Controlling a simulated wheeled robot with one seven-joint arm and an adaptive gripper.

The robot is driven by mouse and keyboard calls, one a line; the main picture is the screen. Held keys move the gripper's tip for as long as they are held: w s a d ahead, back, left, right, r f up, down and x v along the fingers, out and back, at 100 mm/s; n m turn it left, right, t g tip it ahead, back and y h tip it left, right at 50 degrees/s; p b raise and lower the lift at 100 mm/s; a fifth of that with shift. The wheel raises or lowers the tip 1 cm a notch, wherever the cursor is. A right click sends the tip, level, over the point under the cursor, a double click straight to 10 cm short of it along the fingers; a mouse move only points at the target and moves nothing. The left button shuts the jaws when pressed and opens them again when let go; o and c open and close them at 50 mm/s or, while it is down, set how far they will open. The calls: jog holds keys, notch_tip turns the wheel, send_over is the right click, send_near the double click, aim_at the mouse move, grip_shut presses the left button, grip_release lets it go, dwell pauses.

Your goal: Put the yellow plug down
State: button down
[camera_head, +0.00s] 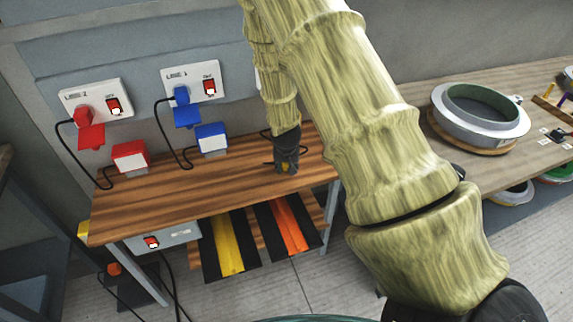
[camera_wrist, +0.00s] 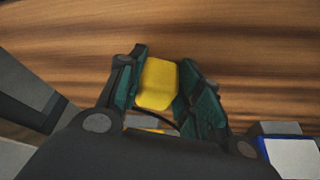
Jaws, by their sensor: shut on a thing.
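The yellow plug (camera_wrist: 158,83) is between the two dark green finger pads of my gripper (camera_wrist: 162,85) in the wrist view. The gripper is shut on it. Brown wooden bench top (camera_wrist: 240,40) fills the view behind the plug. In the head view my gripper (camera_head: 287,165) points down over the right part of the wooden bench (camera_head: 185,190). The plug is mostly hidden there, and I cannot tell whether it touches the wood.
Wall sockets hold a red plug (camera_head: 90,130) and a blue plug (camera_head: 185,110), both with black cables. A red box (camera_head: 129,157) and a blue box (camera_head: 211,138) stand at the bench's back. The bench front is clear. A round mould (camera_head: 481,110) sits on the right table.

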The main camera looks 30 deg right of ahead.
jog(key=shift+f, duration=0.1)
jog(key=c, duration=1)
grip_release()
jog(key=shift+o, duration=0.2)
jog(key=shift+r, duration=0.45)
jog(key=v, duration=1.2)
jog(key=s+a+f+n+g, duration=0.1)
jog(key=s+a+f, duration=0.25)
jog(key=f, duration=0.25)
jog(key=s+a+f+n, duration=0.1)
jog(key=s+a+f, duration=0.1)
jog(key=s+f, duration=0.3)
jog(key=s+a+f+n+g+y, duration=0.1)
jog(key=s+a+f, duration=0.3)
jog(key=s, duration=0.5)
jog(key=s+a+f+n, duration=0.2)
jog(key=s+a+f, duration=0.2)
jog(key=s+f, duration=0.4)
jog(key=s+a+f+n+g+y, duration=0.1)
jog(key=s+a+f, duration=0.3)
jog(key=s, duration=0.6)
notch_tip(320, 180, down, 2)
jog(key=shift+n+g+y+b, duration=0.3)
jog(key=shift+n+b, duration=0.05)
jog(key=shift+n, duration=0.05)
